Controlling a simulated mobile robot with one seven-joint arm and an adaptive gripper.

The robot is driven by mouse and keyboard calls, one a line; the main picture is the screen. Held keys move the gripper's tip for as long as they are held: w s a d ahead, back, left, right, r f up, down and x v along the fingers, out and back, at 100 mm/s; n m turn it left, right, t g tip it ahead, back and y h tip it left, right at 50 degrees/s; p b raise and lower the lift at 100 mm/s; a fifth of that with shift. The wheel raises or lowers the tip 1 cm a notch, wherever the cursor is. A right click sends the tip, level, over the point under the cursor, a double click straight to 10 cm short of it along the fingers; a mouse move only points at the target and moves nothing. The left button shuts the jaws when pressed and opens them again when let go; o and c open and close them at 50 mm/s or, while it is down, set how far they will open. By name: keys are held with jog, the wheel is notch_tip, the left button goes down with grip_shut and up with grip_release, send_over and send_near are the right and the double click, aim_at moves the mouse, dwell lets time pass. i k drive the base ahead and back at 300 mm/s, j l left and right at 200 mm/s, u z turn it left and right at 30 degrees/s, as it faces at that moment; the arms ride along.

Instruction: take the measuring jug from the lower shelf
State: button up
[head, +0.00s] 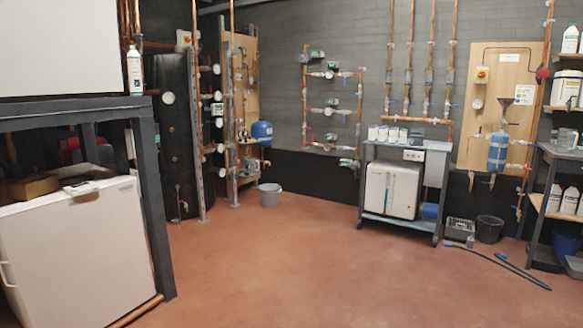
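A clear, see-through jug (567,139), which looks like the measuring jug, stands at the far right edge of the head view. It is upright on a grey surface (550,153), below a higher shelf that carries white canisters. It is small in the picture, so its handle and markings cannot be made out well. My gripper is not in view, and nothing of my arm shows near the jug.
White canisters (566,88) stand above the jug, and white bottles (570,201) below it. A wheeled trolley (437,188), a black bucket (490,229) and a dark hose (523,271) lie left of it. The red floor (330,270) is mostly clear.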

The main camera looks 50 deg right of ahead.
aim_at(255, 163)
jog(key=z, duration=1.25)
jog(key=i+z, duration=0.15)
jog(key=i, duration=4.15)
jog(key=i+j, duration=0.15)
jog(key=i, duration=3.6)
jog(key=l+z, duration=0.05)
jog(key=l, duration=0.05)
